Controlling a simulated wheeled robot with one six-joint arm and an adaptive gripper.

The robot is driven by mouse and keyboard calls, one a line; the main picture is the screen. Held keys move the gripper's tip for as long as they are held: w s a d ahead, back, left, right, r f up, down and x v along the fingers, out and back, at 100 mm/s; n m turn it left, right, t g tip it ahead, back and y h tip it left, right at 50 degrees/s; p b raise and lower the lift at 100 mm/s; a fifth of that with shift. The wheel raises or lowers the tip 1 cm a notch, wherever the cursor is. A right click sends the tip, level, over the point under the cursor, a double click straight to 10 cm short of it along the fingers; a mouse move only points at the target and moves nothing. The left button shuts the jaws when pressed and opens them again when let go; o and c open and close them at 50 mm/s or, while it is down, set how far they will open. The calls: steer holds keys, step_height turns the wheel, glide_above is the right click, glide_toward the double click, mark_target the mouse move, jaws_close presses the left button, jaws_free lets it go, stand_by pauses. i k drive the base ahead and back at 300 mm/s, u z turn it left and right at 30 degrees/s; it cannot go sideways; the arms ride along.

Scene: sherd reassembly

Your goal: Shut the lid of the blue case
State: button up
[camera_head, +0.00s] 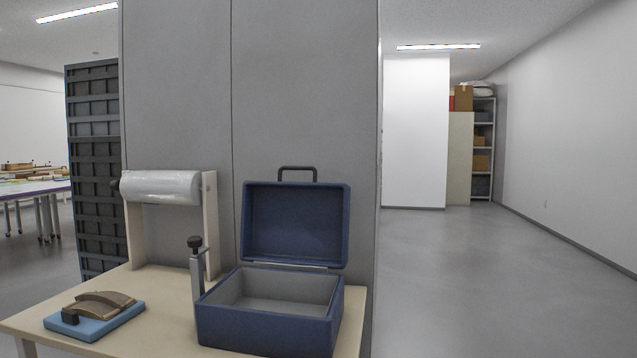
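The blue case (262,329) stands on the wooden table, near its right end. Its lid (296,224) is open and stands almost upright at the back, with a dark handle (297,172) on its top edge. The grey inside of the case looks empty, though the near wall hides part of its floor. My gripper does not show in this view.
Left of the case stands a grey upright post with a black knob (195,243). A plastic roll (165,187) hangs on a wooden stand behind. A blue pad (97,322) with curved brown sherds lies at the table's left. A grey panel (306,90) rises behind. Open floor (480,280) lies right.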

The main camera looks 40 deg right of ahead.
mark_target(305, 224)
steer(key=z, duration=2.25)
steer(key=i, duration=3.2)
steer(key=u, duration=2.5)
